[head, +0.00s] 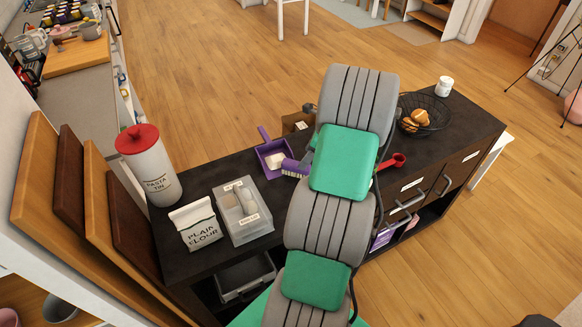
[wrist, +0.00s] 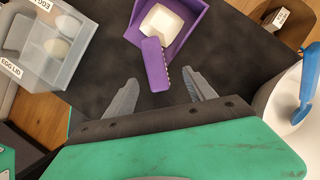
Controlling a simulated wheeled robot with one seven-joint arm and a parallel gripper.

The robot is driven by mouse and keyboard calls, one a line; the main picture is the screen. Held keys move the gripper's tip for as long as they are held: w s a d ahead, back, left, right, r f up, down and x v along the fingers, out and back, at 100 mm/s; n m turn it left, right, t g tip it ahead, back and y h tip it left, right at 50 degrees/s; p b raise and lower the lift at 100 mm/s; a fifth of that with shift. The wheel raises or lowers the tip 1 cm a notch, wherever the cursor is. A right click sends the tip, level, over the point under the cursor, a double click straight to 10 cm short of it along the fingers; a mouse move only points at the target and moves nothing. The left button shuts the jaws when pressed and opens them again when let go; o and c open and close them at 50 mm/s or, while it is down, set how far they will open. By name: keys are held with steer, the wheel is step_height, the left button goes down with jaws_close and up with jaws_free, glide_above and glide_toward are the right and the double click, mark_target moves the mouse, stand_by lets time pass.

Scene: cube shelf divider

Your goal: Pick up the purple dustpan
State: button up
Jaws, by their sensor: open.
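The purple dustpan (head: 268,150) lies on the dark countertop, left of my arm in the head view, with its handle towards the upper left. It shows at the top of the wrist view (wrist: 188,24), partly cut off. A white block (wrist: 160,21) lies in its pan. A purple brush (wrist: 153,63) with pale bristles lies at the pan's near edge, between the dustpan and my gripper; it also shows in the head view (head: 294,167). My gripper (wrist: 160,92) is open and empty, its fingers apart and pointing towards the brush. In the head view my arm mostly hides the gripper.
A clear egg box (head: 243,210), a flour bag (head: 196,224) and a red-lidded pasta tin (head: 149,166) stand left of the dustpan. A small brown box (head: 296,122) is behind it. A red scoop (head: 393,161) and a wire bowl (head: 425,112) are to the right.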

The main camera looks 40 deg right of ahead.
mark_target(296, 169)
steer(key=x, duration=0.2)
steer(key=p+x, duration=0.1)
steer(key=x, duration=0.4)
steer(key=shift+a, duration=0.4)
steer(key=shift+r, duration=0.1)
jaws_close()
